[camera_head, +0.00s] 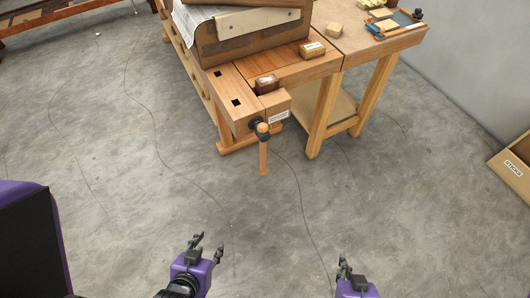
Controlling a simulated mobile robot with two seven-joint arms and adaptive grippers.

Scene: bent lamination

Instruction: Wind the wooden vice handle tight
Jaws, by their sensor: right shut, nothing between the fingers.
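The wooden vice handle (263,158) hangs straight down from the dark screw hub on the front of the vice. The wooden vice jaw (277,106) with a small white label is at the near end of the workbench. My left gripper (208,242) is open and empty, with its fingers apart, low in the picture and well short of the handle. My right gripper (343,262) is shut and empty, further right and also away from the handle. Neither gripper touches anything.
The workbench (310,70) carries a large wooden form (250,32) and small wooden blocks (313,49). A second table (350,36) with a blue-and-orange clamp adjoins it. A cardboard box labelled STICKS (513,168) stands at the right wall.

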